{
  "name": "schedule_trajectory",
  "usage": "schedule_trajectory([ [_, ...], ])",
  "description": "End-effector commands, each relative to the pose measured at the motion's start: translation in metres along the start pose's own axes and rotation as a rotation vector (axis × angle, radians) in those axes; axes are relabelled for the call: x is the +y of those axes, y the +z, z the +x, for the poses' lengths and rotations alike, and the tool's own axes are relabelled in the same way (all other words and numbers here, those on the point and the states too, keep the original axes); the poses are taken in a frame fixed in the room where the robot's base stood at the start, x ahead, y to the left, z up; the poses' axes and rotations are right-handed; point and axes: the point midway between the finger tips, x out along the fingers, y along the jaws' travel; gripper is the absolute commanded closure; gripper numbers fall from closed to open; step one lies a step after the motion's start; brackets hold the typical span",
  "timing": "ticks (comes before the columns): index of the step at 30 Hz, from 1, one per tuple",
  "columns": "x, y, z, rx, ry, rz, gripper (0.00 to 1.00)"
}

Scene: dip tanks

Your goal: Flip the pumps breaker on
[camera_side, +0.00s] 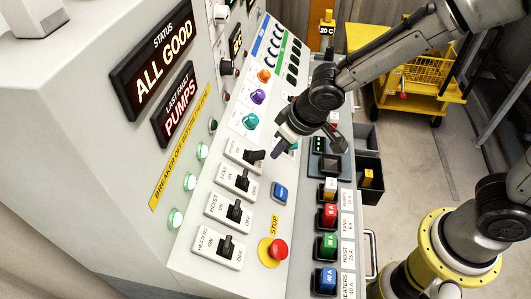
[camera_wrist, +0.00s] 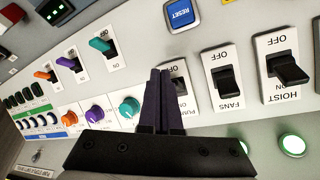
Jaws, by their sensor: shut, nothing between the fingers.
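The pumps breaker (camera_side: 254,155) is the topmost of the white breaker plates with black levers on the sloped panel in the side view. Its lever leans toward the right there. In the wrist view the pumps breaker (camera_wrist: 180,86) is partly hidden behind my fingers, with its OFF mark at the top. My gripper (camera_side: 281,147) is just right of the pumps lever in the side view. Its dark fingers (camera_wrist: 158,74) are together and empty in the wrist view. I cannot tell whether they touch the lever.
Fans (camera_side: 242,180), hoist (camera_side: 235,212) and heaters (camera_side: 226,247) breakers line up below. A blue reset button (camera_side: 280,192) and a red stop button (camera_side: 277,249) are nearby. Coloured knobs (camera_side: 258,97) sit above. The status display (camera_side: 160,60) reads ALL GOOD; the fault display (camera_side: 180,112) reads PUMPS.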

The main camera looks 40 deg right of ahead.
Motion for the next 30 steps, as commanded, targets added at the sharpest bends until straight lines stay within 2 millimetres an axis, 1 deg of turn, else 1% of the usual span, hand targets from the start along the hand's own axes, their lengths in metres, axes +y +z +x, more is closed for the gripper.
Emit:
schedule_trajectory([
  [15,0.0,0.005,0.012,0.0,0.0,0.0,1.0],
  [30,-0.002,0.003,0.013,0.0,0.0,0.0,1.0],
])
